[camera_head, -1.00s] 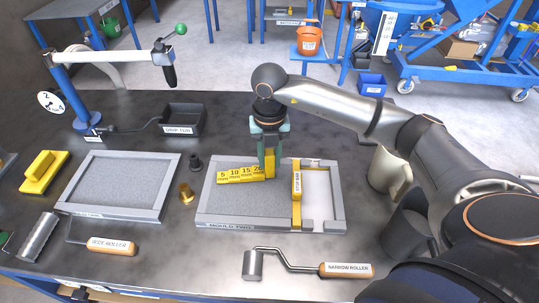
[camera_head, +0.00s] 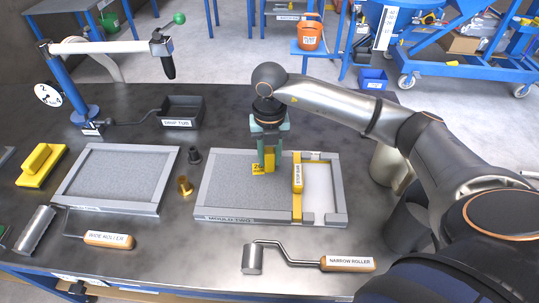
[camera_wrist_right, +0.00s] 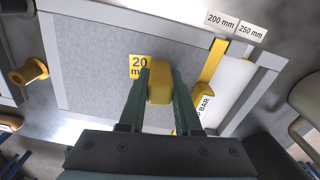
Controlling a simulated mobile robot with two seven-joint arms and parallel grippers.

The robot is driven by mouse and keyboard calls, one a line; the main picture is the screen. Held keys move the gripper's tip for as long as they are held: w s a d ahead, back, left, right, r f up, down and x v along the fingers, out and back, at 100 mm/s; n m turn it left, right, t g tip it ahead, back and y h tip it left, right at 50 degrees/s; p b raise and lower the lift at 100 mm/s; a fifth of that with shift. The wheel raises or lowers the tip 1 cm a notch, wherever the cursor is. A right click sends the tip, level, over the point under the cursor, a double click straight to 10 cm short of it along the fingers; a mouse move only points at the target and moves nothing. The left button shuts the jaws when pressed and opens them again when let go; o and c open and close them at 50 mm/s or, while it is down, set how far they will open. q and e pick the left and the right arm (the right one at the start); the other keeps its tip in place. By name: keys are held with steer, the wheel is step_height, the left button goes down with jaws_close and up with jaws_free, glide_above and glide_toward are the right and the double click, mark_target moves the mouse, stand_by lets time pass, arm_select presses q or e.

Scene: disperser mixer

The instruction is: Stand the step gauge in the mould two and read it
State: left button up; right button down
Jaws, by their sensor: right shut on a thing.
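Mould two (camera_head: 225,220) is a grey-framed tray on the bench, with a grey, grainy surface in its left and middle part. My right gripper (camera_head: 269,166) is shut on the yellow step gauge (camera_head: 257,169) over that part, left of the stop bar. In the right wrist view the yellow grip of the gauge (camera_wrist_right: 160,84) sits between the fingers, and its "20 mm" face lies beside them. The 5, 10 and 15 labels are out of sight; I cannot tell whether the grey fill covers them. My left gripper is not in view.
The yellow stop bar (camera_head: 297,176) crosses the mould; right of it is a pale empty-looking section. The narrow roller (camera_head: 347,264) lies in front.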

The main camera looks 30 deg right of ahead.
steer(key=shift+f, duration=0.1)
steer(key=c, duration=0.5)
jaws_free()
step_height(320, 180, up, 13)
steer(key=shift+f, duration=0.2)
steer(key=shift+s, duration=0.1)
